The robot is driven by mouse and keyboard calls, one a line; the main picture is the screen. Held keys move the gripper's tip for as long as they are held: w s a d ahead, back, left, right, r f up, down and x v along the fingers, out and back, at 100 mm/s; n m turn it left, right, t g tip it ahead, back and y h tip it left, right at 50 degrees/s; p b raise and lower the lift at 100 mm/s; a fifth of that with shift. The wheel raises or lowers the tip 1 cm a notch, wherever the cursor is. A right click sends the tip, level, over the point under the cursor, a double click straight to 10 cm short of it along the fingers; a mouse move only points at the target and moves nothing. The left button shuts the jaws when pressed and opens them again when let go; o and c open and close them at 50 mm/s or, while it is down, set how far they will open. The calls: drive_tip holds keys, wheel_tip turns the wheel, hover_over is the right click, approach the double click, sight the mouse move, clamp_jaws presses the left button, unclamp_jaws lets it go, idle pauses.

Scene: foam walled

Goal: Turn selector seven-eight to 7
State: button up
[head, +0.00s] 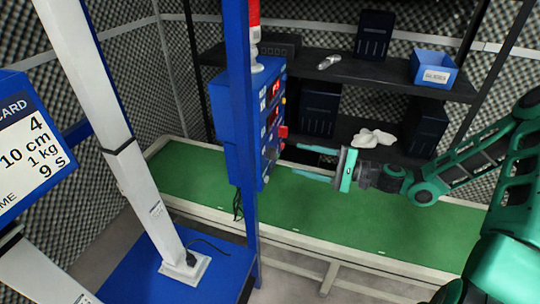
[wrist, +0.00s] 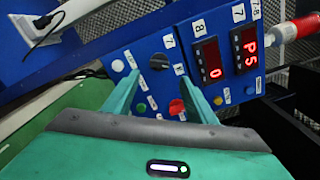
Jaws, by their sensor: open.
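The blue control box (head: 232,140) is fixed to a blue post, and its front faces my gripper (head: 296,160). In the wrist view a black selector knob (wrist: 158,62) sits on the blue panel (wrist: 130,42), with a white "7" label up and right of it and another label to its right. I cannot tell which way the knob points. A "7-8" label is at the panel's upper right. My gripper (wrist: 160,78) is open and empty, its fingertips either side of the knob in the picture. Whether they touch it is unclear.
Two red displays (wrist: 208,60) read "0" and apparently "P5". A red knob (wrist: 177,107) and several small buttons lie lower on the panel. A red-and-white beacon (head: 254,30) tops the box. A green-topped bench (head: 320,225) and dark shelves (head: 330,70) stand behind.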

sight(273, 154)
drive_tip(key=x, duration=0.8)
